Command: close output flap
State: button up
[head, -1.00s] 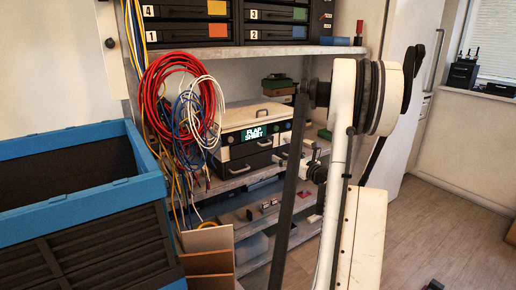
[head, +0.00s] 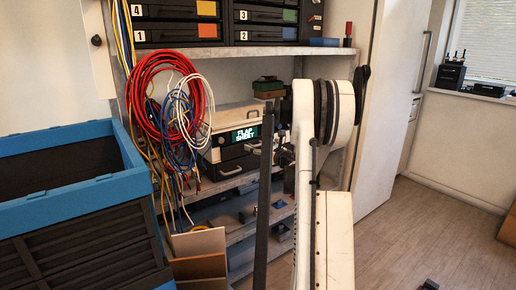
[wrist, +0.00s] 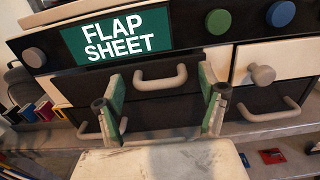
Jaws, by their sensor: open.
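A cream and black device (head: 234,113) stands on the middle shelf, and its lit green screen (head: 246,136) reads "FLAP SHEET". In the wrist view the screen (wrist: 117,35) is at the upper left. Below it are black fronts with grey bar handles (wrist: 160,80), and a cream front with a round knob (wrist: 262,74) is at the right. A pale flat panel (wrist: 165,162) fills the bottom; I cannot tell whether it is the output flap. My gripper (wrist: 161,103) is open and empty, its fingers apart in front of the device. My arm partly hides it in the head view.
Red, blue and white cable coils (head: 172,92) hang left of the device. A blue-rimmed dark crate (head: 75,192) stands at the left front. Numbered drawers (head: 180,22) sit on the upper shelf. Open floor (head: 420,235) lies to the right.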

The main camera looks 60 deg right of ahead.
jog(key=c, duration=1.2)
jog(key=shift+w+r+g+p, duration=0.15)
jog(key=shift+r+g+p, duration=0.15)
jog(key=shift+p, duration=0.2)
jog(key=shift+w+d+g+p, duration=0.1)
jog(key=shift+w+g+p, duration=0.05)
jog(key=shift+g+p, duration=0.2)
jog(key=shift+f, duration=0.15)
jog(key=o, duration=1.2)
